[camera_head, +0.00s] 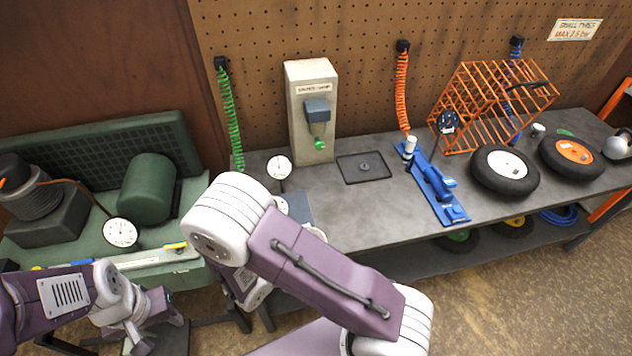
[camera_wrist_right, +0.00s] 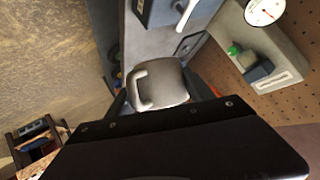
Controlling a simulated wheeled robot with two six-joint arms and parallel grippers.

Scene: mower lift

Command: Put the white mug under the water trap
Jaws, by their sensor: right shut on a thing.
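The white mug (camera_wrist_right: 158,85) is in my right gripper, with its handle toward the left of the right wrist view; the mug is hidden in the head view. My right gripper (camera_wrist_right: 160,110) is shut on it; my right arm covers that area in the head view.
A square drain plate (camera_head: 363,167) lies in the grey bench (camera_head: 350,215) right of the trap. A dial gauge (camera_head: 279,167) stands left of it. A blue tool (camera_head: 433,186), an orange cage (camera_head: 490,105) and a tyre (camera_head: 504,170) stand farther right.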

